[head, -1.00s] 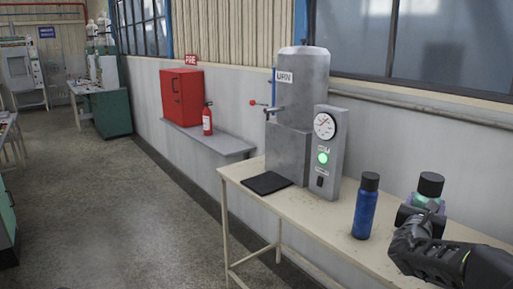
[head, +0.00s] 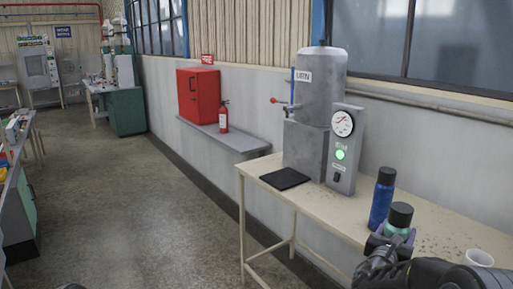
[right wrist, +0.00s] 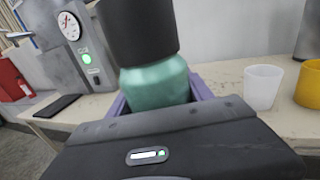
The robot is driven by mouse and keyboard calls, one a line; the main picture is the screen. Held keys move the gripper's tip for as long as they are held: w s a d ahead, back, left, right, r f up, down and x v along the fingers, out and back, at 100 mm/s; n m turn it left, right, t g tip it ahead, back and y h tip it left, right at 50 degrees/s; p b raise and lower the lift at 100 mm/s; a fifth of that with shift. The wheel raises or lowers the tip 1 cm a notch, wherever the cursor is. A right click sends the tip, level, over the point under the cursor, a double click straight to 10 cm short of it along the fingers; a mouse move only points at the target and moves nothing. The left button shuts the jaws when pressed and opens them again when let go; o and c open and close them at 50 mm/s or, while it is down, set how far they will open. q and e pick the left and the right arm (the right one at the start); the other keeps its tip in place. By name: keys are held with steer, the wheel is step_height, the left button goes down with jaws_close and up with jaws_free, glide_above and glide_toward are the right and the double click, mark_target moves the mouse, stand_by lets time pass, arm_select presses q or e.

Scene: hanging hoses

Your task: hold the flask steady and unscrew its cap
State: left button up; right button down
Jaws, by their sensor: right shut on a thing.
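A teal flask (head: 398,229) with a black cap (head: 400,213) is in my right gripper (head: 390,241), near the table's front edge in the head view. The right wrist view shows the flask (right wrist: 155,84) between the purple-grey finger pads (right wrist: 160,100), with its cap (right wrist: 138,30) above them. The cap sits on the flask, which is roughly upright. The flask's lower part is hidden by my gripper, so I cannot tell whether it touches the table. A blue flask (head: 381,203) with a dark cap stands on the table just behind. My left gripper does not show clearly.
The beige table (head: 440,222) carries a grey urn (head: 318,95) with a gauge box (head: 343,150) and a black mat (head: 284,178). A white cup (head: 479,258) stands to the right, with a yellow cup (right wrist: 309,84) beyond it. The floor at left is open.

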steer(key=s+a+f, duration=0.3)
steer(key=a+f, duration=0.4)
steer(key=a, duration=0.2)
steer(key=s+a+f, duration=0.3)
steer(key=a+f, duration=0.5)
steer(key=s+a+m+g+h, duration=0.2)
steer(key=s+a+g, duration=0.1)
steer(key=s, duration=1.1)
steer(key=shift+a+f+m+h, duration=0.3)
steer(key=shift+a+f+h, duration=0.1)
steer(key=shift+a, duration=0.05)
steer(key=shift+w+a, duration=0.1)
steer(key=shift+a, duration=0.05)
steer(key=w+a+f+n+t+y, duration=0.2)
steer(key=a+n+t+y, duration=0.4)
steer(key=a, duration=0.9)
steer(key=n+y, duration=0.2)
steer(key=y, duration=0.2)
steer(key=shift+t+y, duration=0.3)
steer(key=shift+y, duration=0.1)
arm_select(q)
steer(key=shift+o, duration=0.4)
arm_select(e)
steer(key=shift+a, duration=0.1)
